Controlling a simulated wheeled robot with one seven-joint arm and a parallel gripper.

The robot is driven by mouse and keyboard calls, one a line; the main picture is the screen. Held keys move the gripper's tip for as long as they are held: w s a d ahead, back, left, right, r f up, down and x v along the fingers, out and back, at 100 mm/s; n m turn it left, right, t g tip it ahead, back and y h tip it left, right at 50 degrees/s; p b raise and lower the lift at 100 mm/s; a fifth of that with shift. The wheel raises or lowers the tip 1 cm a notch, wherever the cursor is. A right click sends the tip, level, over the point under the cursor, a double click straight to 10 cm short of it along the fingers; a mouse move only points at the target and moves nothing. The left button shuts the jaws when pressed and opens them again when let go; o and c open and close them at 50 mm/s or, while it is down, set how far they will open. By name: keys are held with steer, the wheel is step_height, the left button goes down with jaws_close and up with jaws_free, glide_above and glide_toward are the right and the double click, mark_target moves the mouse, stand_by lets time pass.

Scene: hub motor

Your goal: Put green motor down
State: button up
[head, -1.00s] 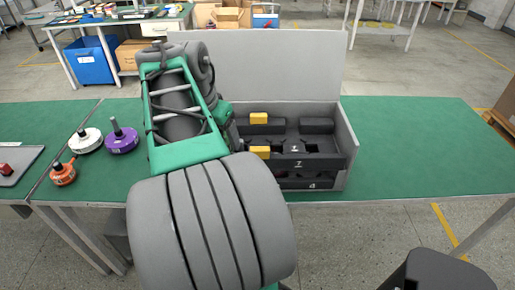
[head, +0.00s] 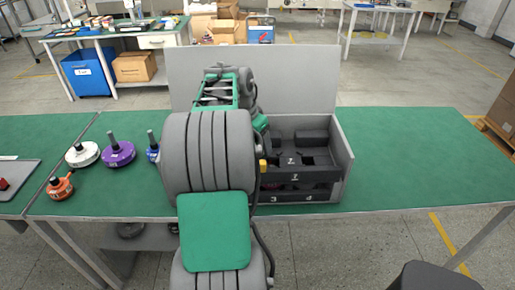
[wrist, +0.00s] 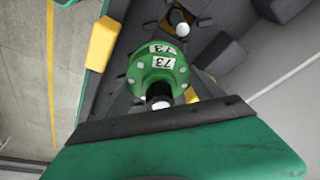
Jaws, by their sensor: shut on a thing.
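The green motor (wrist: 157,68), a flanged disc with white labels reading 73, is in the middle of the wrist view. My gripper (wrist: 158,110) is shut on its short shaft, with the dark jaw edge crossing the shaft. The motor is at the dark foam tray of the grey case; I cannot tell whether it touches the tray. In the head view my arm hides the motor and the gripper. The case (head: 344,158) stands open on the green table, its tray (head: 310,165) showing cut-outs and the number 7 on the front.
White (head: 82,154), purple (head: 118,153), blue (head: 153,148) and orange (head: 60,188) motors stand on the table to the left. A yellow block (head: 263,166) is at the tray front. The case's raised lid (head: 270,70) stands behind. The table (head: 420,150) is clear on the right.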

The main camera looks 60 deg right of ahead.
mark_target(257, 150)
steer(key=p+x, duration=0.1)
steer(key=x, duration=0.2)
steer(key=shift+w+f, duration=0.2)
steer(key=shift+f, duration=0.35)
steer(key=o, duration=2.1)
steer(key=shift+f, duration=0.1)
